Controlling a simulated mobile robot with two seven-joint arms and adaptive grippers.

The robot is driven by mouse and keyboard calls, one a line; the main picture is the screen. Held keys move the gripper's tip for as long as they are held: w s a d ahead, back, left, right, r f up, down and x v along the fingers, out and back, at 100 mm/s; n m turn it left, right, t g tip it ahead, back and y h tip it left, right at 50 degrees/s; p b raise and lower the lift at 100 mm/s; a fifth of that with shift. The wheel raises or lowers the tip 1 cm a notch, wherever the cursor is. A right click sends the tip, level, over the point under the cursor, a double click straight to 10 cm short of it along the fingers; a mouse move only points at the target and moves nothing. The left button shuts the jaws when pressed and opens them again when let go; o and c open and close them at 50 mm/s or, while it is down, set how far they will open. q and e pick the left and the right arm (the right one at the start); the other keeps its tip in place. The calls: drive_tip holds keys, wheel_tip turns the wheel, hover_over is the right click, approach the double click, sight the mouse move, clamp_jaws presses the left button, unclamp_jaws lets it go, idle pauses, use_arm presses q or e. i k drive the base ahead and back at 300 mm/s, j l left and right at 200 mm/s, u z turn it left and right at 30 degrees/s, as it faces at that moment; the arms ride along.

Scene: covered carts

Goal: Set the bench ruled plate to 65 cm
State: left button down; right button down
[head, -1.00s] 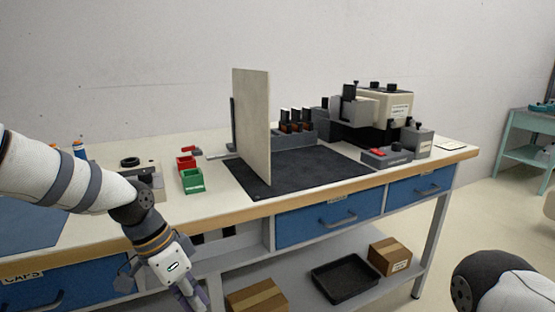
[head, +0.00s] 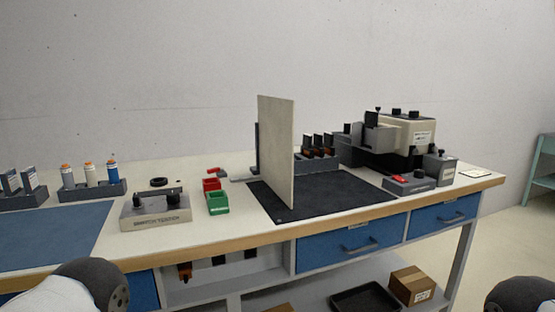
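No thing that I can make out as a ruled plate with readable marks shows in the head view. My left arm shows only as a rounded joint at the bottom left, and my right arm only as a dark joint at the bottom right corner. Neither gripper is in the picture.
Blue drawers (head: 350,241) and a shelf lie below.

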sight(275, 130)
drive_tip(key=i+l+u, duration=0.25)
drive_tip(key=u, duration=0.15)
drive_tip(key=i+l+u, duration=0.15)
drive_tip(key=l+u, duration=0.25)
drive_tip(key=l, duration=0.15)
drive_tip(key=i+l+u, duration=0.1)
drive_tip(key=l+u, duration=0.65)
drive_tip(key=l, duration=0.2)
drive_tip(key=l+u, duration=0.4)
drive_tip(key=l, duration=0.1)
